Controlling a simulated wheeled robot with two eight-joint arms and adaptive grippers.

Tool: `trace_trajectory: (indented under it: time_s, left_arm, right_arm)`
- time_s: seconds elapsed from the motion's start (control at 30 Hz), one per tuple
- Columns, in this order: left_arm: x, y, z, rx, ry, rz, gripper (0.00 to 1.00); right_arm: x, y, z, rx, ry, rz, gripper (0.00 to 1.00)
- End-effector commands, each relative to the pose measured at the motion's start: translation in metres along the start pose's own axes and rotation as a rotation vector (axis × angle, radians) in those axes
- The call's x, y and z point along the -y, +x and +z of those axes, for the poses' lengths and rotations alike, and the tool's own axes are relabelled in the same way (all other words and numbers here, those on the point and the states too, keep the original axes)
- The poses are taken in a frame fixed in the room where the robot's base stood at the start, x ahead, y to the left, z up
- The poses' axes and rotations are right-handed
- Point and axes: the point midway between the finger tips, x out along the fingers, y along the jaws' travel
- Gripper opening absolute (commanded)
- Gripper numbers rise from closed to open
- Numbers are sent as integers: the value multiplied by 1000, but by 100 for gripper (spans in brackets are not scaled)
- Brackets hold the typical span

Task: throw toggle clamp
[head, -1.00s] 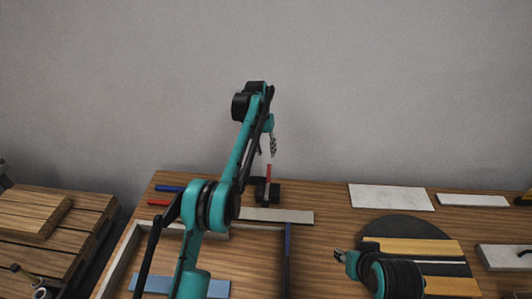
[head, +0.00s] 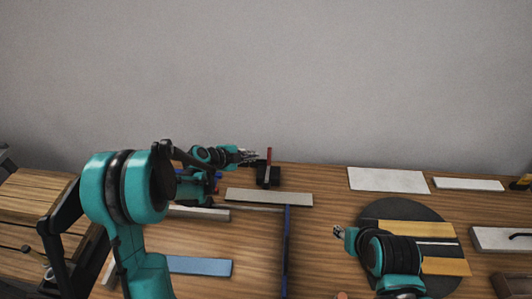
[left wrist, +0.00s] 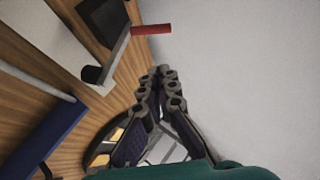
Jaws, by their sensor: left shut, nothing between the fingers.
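The toggle clamp (head: 268,175) is a black block with an upright red handle (head: 269,154), at the back of the wooden table. In the left wrist view its red handle (left wrist: 151,29) is at the end of a grey lever, near the black base (left wrist: 101,20). My left gripper (head: 254,157) is shut and empty, just left of the handle in the head view. Its fingertips (left wrist: 162,72) lie apart from the handle in the left wrist view. My right gripper (head: 339,231) is low over the table near the round dark disc; its jaws are too small to judge.
A grey bar (head: 270,197) lies in front of the clamp, and a blue bar (head: 286,250) runs toward me. The dark disc (head: 385,210) with yellow strips is at right. White plates (head: 388,179) lie at the back right. A wall stands behind the table.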

Motion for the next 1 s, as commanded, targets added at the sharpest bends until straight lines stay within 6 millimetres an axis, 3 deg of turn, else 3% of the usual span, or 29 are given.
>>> trace_trajectory:
  time_s: [0.1, 0.27, 0.77, 1.0]
  left_arm:
    - [-8, -17, -6, 3, 95, -55, 0]
    - [-10, -14, -8, 3, 134, -72, 0]
    - [-4, 84, -8, 2, 133, -69, 0]
    - [1, 103, 17, 4, 131, -70, 0]
  right_arm:
    - [0, -1, -1, 0, 0, 0, 40]
    - [0, 0, 0, 0, 0, 0, 40]
    - [0, 13, 9, 0, 0, 0, 40]
    - [0, 17, 12, 0, 0, 0, 40]
